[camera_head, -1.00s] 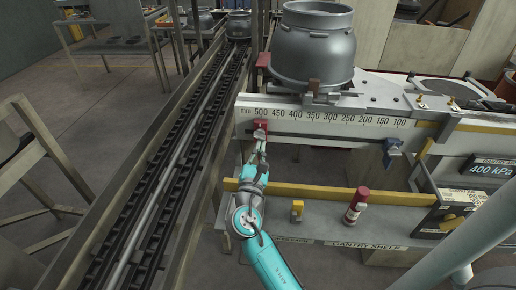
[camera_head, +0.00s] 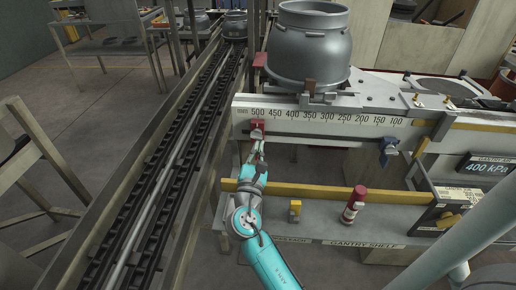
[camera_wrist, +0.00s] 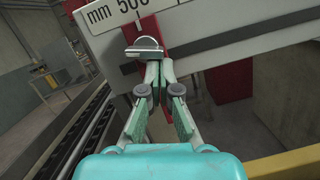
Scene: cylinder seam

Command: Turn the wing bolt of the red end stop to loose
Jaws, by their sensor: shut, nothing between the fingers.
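The red end stop (camera_head: 257,127) sits on the scale rail near the 500 mark; the wrist view shows its red body (camera_wrist: 152,32) behind my fingers. Its wing bolt (camera_wrist: 145,45) is a grey metal piece facing me, its wing lying roughly level across the picture. My gripper (camera_wrist: 155,72) is shut and empty, with its fingertips just below the wing bolt. Whether the tips touch the bolt or the stop I cannot tell. In the head view my gripper (camera_head: 258,148) is directly below the end stop.
A blue clamp-like piece (camera_head: 389,150) hangs on the rail (camera_head: 330,122) to the right. A grey vessel (camera_head: 306,45) stands above the rail. Below is a shelf (camera_head: 385,225) with a yellow block (camera_head: 295,208) and red-topped bottle (camera_head: 354,205). A conveyor (camera_head: 165,170) runs on the left.

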